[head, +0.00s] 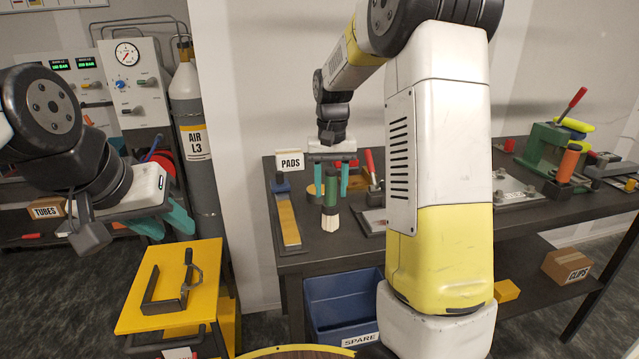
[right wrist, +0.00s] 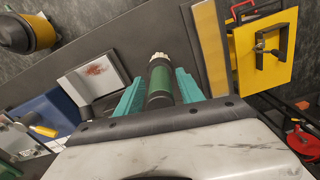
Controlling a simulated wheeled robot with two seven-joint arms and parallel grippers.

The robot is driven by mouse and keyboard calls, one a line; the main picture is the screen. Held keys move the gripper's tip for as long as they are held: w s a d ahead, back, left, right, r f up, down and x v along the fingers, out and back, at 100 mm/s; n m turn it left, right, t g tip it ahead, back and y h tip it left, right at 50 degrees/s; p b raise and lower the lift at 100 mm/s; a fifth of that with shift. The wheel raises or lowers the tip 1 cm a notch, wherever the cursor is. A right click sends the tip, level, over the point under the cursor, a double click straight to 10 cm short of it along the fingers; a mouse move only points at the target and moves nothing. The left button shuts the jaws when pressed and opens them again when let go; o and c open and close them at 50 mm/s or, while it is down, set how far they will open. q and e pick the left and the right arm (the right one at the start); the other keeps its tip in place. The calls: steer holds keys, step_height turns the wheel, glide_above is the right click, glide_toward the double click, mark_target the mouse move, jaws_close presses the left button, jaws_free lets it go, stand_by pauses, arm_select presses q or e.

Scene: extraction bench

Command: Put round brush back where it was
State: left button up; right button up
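The round brush (head: 331,201) has a green and dark handle and pale bristles. It is upright over the bench, bristles down; I cannot tell whether they touch the surface. My right gripper (head: 332,180) comes down from above, its teal fingers on both sides of the handle. In the right wrist view the brush (right wrist: 159,82) lies between the fingers of that gripper (right wrist: 158,92), which appear to press on it. My left gripper (head: 174,229) is at the left, away from the bench, fingers apart and nothing seen between them.
The dark bench (head: 335,249) carries a yellow strip (head: 288,222) left of the brush, a PADS box (head: 290,160), and a plate with a reddish stain (right wrist: 95,80). A blue SPARE bin (head: 345,305) is below. A yellow stand (head: 170,290) is left; my right arm hides part of the bench.

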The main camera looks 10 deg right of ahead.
steer(key=shift+r, duration=0.1)
step_height(320, 180, up, 11)
steer(key=shift+r, duration=0.1)
steer(key=shift+s+r, duration=0.25)
steer(key=shift+r, duration=0.35)
steer(key=s+a+f+n+t+y, duration=0.1)
steer(key=s+t, duration=0.2)
steer(key=s, duration=0.8)
steer(key=s+a+f+n+t+y, duration=0.1)
steer(key=s+f+t, duration=0.1)
steer(key=s, duration=1)
steer(key=shift+s+t, duration=0.25)
steer(key=shift+t, duration=0.35)
